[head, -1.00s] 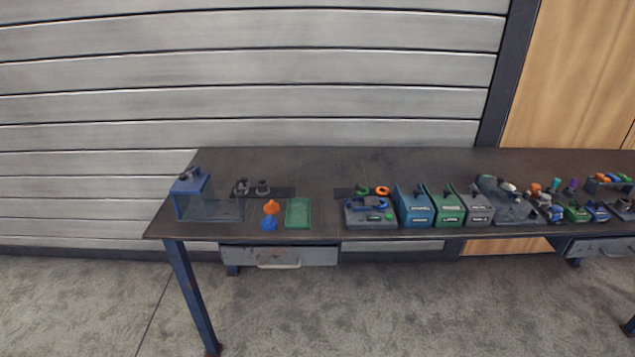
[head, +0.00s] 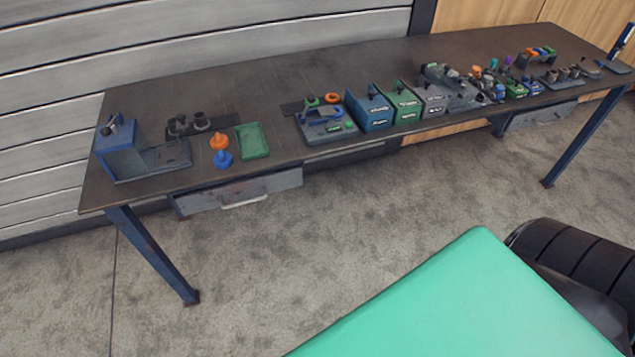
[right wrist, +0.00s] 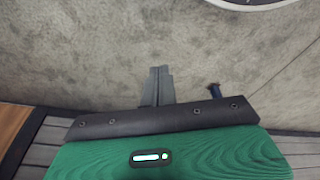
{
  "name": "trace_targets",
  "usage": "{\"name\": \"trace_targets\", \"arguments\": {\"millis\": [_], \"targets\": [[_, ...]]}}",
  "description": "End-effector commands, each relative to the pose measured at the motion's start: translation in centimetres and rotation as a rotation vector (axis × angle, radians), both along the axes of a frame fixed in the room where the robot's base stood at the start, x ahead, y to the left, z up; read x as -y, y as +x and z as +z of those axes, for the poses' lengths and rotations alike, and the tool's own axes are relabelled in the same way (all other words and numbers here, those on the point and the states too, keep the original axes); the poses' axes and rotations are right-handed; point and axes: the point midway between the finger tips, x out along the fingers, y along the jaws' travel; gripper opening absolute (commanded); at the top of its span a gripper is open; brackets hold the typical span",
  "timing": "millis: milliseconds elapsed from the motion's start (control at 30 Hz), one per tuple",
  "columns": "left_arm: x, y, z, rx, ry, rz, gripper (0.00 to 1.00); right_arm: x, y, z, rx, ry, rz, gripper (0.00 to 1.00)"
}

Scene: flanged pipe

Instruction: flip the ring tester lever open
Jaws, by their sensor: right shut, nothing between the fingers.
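A grey device with a blue curved part and a green button (head: 327,124) sits on the bench near its front edge; it looks like the ring tester. A green ring (head: 312,101) and an orange ring (head: 332,98) lie just behind it. At this size I cannot tell the lever's position. My right gripper (right wrist: 158,72) shows in the right wrist view, its fingers together and empty, over bare floor and far from the bench. My left gripper is in neither view.
The long dark bench (head: 250,85) has a clear back half. Left of the device stand a green tray (head: 252,141), orange and blue pieces and a blue stand (head: 119,149). Blue (head: 371,112), green and grey boxes stand to its right.

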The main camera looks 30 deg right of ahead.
Motion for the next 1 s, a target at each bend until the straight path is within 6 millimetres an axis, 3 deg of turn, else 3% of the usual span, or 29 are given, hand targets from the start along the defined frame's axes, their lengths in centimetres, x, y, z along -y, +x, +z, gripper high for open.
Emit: {"name": "trace_targets", "arguments": {"millis": [200,467,600,833,1000], "targets": [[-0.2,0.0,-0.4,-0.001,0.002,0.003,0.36,-0.1,2.8,7.9,0.049,0.016,-0.025,0.00],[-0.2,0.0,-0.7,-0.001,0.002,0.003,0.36,0.5,6.5,16.8,0.152,0.083,-0.125,0.00],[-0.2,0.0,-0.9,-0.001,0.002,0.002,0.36,1.6,11.8,21.9,0.295,0.222,-0.292,0.00],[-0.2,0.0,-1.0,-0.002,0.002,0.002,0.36,4.4,20.7,26.4,0.498,0.501,-0.576,0.00],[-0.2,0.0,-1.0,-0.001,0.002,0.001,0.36,8.6,28.3,30.3,0.664,0.797,-0.842,0.00]]}}
